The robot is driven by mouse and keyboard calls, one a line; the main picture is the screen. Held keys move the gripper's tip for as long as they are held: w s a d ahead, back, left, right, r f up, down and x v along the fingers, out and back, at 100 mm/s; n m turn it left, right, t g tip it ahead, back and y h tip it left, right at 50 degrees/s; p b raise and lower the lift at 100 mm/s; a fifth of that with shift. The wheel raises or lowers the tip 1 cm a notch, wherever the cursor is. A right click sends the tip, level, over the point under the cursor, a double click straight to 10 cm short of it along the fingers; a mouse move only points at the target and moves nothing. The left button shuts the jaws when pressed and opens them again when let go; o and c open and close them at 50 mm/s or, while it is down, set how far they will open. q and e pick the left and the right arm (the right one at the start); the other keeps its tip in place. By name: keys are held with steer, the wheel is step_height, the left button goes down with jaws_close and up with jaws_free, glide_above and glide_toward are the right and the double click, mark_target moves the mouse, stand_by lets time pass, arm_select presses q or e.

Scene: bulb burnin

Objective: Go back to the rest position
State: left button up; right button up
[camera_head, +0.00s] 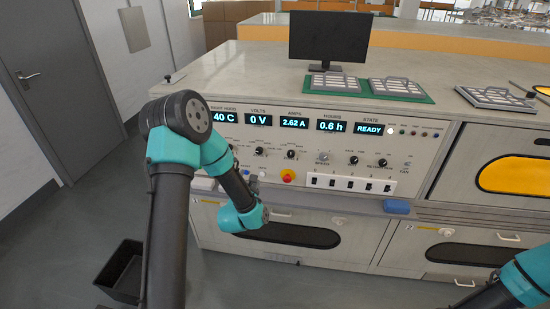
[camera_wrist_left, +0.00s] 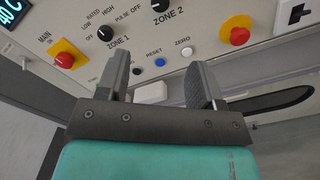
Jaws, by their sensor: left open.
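My left arm (camera_head: 178,150) reaches from the bottom left toward the front panel (camera_head: 340,150) of the grey burn-in bench. Its gripper is not clearly visible in the head view. In the left wrist view my left gripper (camera_wrist_left: 158,82) is open, its two dark fingers apart and pointing at the panel's lower edge. I see nothing held between them. A white block (camera_wrist_left: 150,93) shows beyond the gap. My right arm (camera_head: 520,283) shows only in part at the bottom right; its gripper is out of view.
Near my left gripper are a red knob on yellow (camera_wrist_left: 67,54), another red knob (camera_wrist_left: 237,32), a blue button (camera_wrist_left: 159,62) and a white button (camera_wrist_left: 186,52). The state display (camera_head: 370,129) reads READY. A monitor (camera_head: 328,37) stands on top. A black bin (camera_head: 122,272) is on the floor.

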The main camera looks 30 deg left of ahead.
arm_select(q)
steer(key=s+d+f+m+g+h, duration=0.35)
steer(key=d+f+m, duration=0.25)
steer(key=f+m, duration=0.2)
steer(key=s+d+f+m+g+h, duration=0.3)
steer(key=s+d+f+m+g, duration=0.15)
steer(key=f+m, duration=0.35)
steer(key=s+d+f+m+g+h, duration=0.1)
steer(key=s+d+f+m+g, duration=0.2)
steer(key=s+m, duration=0.4)
steer(key=s+d+f+m+g+h, duration=0.1)
steer(key=s+d+f+m+g, duration=0.2)
steer(key=s+d+m+g, duration=0.2)
steer(key=s+m, duration=0.2)
steer(key=s, duration=0.2)
steer(key=shift+s+d+f+g, duration=0.25)
steer(key=shift+f+g, duration=0.05)
